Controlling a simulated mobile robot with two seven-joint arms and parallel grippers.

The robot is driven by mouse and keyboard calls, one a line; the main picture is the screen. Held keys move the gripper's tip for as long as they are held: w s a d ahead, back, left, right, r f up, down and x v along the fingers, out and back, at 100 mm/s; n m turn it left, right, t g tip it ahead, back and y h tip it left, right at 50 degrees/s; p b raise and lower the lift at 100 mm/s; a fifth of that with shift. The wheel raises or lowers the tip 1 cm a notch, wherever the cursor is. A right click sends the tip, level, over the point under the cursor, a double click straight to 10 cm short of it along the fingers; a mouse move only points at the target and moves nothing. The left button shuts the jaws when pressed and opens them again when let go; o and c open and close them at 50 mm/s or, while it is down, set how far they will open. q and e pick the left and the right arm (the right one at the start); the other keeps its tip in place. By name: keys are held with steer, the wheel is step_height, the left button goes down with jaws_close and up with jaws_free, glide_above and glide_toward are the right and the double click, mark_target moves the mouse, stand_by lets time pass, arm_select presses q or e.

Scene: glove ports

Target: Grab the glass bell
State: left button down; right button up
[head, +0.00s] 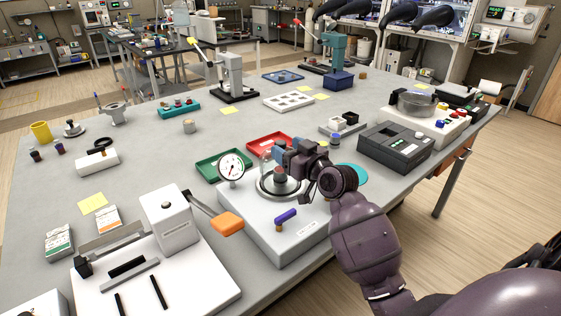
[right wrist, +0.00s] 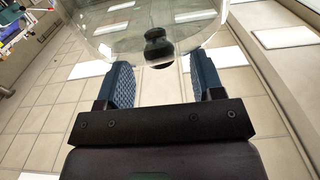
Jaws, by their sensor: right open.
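The clear glass bell (head: 266,168) stands on a round metal plate on a white base unit with a dial gauge (head: 231,167), near the table's front edge. My right gripper (head: 284,152) is at the bell's upper right side and hides part of it. In the right wrist view the bell's curved glass (right wrist: 125,22) fills the top, with a dark knob-like shape (right wrist: 157,47) seen between the two blue fingers of my open right gripper (right wrist: 163,75). I cannot tell whether the fingers touch the glass. My left gripper is not in view.
A purple lever (head: 286,215) sticks up on the base unit's front. A white press with an orange handle (head: 228,224) is close on the left. Green (head: 221,165) and red (head: 270,144) trays lie behind; a dark grey device (head: 395,148) stands to the right.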

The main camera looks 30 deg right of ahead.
steer(key=shift+w+a, duration=0.1)
steer(key=shift+w, duration=1.1)
steer(key=shift+c, duration=0.2)
jaws_close()
